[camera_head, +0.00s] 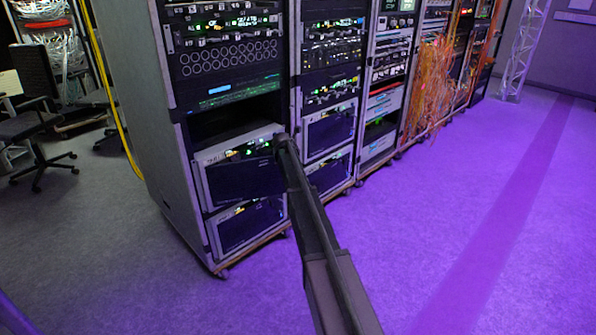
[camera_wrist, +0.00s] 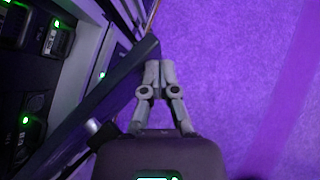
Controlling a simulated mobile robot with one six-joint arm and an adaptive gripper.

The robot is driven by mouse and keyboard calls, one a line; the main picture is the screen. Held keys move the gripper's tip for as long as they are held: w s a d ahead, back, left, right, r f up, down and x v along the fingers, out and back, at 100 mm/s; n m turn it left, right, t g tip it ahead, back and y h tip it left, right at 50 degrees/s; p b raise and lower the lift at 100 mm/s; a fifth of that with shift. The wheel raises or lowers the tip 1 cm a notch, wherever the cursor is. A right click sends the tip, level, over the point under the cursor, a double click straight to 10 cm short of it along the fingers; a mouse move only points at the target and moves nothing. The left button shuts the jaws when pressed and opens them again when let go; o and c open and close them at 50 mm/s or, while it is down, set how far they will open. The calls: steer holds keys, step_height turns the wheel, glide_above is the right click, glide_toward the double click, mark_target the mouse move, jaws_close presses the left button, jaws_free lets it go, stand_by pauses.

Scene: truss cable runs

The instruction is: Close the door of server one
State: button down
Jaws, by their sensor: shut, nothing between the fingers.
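In the head view a server (camera_head: 215,165) with a light frame and a dark front door (camera_head: 243,182) sits low in the nearest rack; no label naming server one is readable. In the wrist view a dark door panel (camera_wrist: 110,95) runs diagonally and stands out from the server front (camera_wrist: 40,75), with a gap between them, so it looks partly open. My gripper (camera_wrist: 160,66) is shut and empty, its fingertips close beside the panel's outer face. I cannot tell whether they touch it. In the head view my arm covers the door's right side and hides the fingertips.
A similar server (camera_head: 248,226) sits just below. More racks (camera_head: 330,90) stand in a row to the right, one with orange cables (camera_head: 428,90) hanging. A chair (camera_head: 35,135) and yellow cable (camera_head: 110,90) are at left. The purple-lit floor (camera_head: 450,200) at right is clear.

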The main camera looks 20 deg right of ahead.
steer(key=w, duration=1.2)
steer(key=shift+a, duration=0.45)
steer(key=s+d+r+p, duration=0.1)
steer(key=s+r+p, duration=0.1)
steer(key=s, duration=0.1)
steer(key=s+r+p, duration=0.2)
steer(key=s, duration=0.1)
steer(key=s+d+r+p, duration=0.1)
steer(key=s+r+p, duration=0.1)
steer(key=s, duration=0.1)
steer(key=shift+s+d+r, duration=0.1)
steer(key=shift+s+d, duration=0.2)
steer(key=shift+s, duration=0.05)
steer(key=shift+s+d+r+p, duration=0.2)
steer(key=shift+s+r+p, duration=0.25)
steer(key=shift+s+p, duration=0.1)
